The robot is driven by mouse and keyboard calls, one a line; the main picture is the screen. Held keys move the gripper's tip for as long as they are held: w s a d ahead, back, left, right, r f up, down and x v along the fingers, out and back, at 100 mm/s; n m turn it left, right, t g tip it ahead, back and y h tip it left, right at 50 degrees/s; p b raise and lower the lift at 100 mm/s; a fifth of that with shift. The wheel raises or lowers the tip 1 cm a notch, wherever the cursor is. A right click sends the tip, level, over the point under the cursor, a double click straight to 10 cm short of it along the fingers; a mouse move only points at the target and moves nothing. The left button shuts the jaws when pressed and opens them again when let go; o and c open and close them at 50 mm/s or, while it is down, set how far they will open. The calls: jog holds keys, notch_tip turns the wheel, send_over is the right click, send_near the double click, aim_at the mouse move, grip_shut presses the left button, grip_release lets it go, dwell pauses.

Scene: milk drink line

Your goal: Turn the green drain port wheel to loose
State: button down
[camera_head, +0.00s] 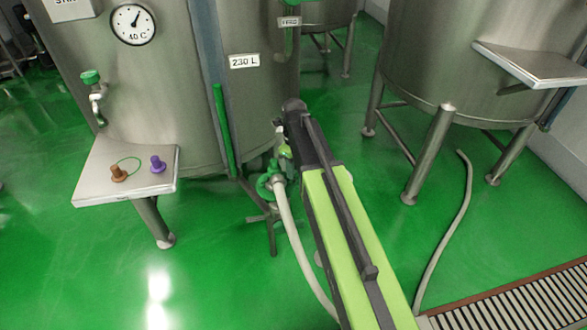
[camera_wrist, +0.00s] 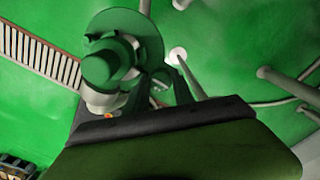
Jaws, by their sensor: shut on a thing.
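The green drain port wheel (camera_wrist: 148,35) shows at the top of the wrist view, behind a green cap-like part (camera_wrist: 105,62) and a pale fitting (camera_wrist: 104,100). In the head view the green parts of the port (camera_head: 265,186) sit low in front of the steel tank, partly hidden by my arm. My gripper (camera_wrist: 176,78) reaches up to the wheel's lower right rim in the wrist view and is shut on it. The exact contact is dark and partly hidden. In the head view my arm covers most of the gripper.
A pale hose (camera_head: 290,232) runs from the port along the floor beside my arm. A shelf (camera_head: 130,193) with a brown and a purple knob stands out at the left. A second tank (camera_head: 465,75) on legs is at the right. A floor grate (camera_head: 525,300) lies at the lower right.

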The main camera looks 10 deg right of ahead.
jog(key=n, duration=0.3)
jog(key=shift+n, duration=0.4)
jog(key=n, duration=0.3)
jog(key=shift+s+n, duration=0.1)
jog(key=shift+n, duration=0.2)
jog(key=n, duration=0.3)
jog(key=shift+n, duration=0.3)
jog(key=n, duration=0.3)
jog(key=shift+n, duration=0.3)
jog(key=n, duration=0.4)
jog(key=shift+n, duration=0.3)
jog(key=n, duration=0.4)
jog(key=shift+s+n, duration=0.1)
jog(key=shift+n, duration=0.2)
